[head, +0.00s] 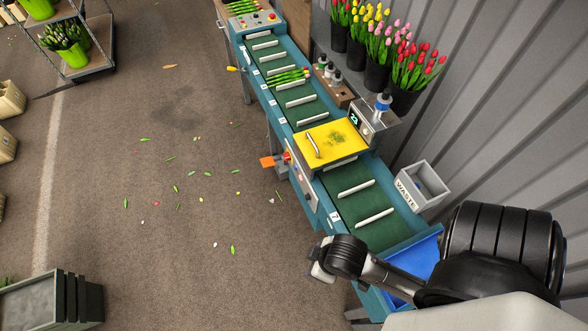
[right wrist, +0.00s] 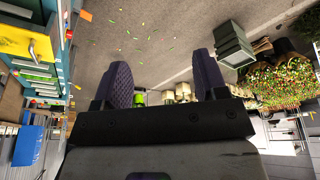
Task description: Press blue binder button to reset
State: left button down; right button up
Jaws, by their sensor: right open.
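The binder has a yellow cover (head: 332,143) with a handle and sits across the green conveyor belt; the cover also shows at the left edge of the right wrist view (right wrist: 18,42). Its front control panel (head: 302,185) carries small buttons, one red (head: 287,157). I cannot clearly make out a blue button. My right gripper (head: 320,265) is below and in front of the panel, apart from it, over the floor side of the conveyor. In the right wrist view its two fingers (right wrist: 165,80) are apart with nothing between them. My left gripper is out of view.
An orange part (head: 267,162) sticks out in front of the conveyor. A tulip bunch (head: 288,77) lies on the belt. A waste box (head: 422,185) and blue bin (head: 415,265) stand at the right. Open floor (head: 190,240) lies left.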

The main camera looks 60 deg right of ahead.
jog(key=shift+d, duration=0.25)
jog(key=c, duration=1.2)
jog(key=shift+a, duration=0.1)
jog(key=shift+a, duration=0.1)
jog(key=shift+w, duration=0.1)
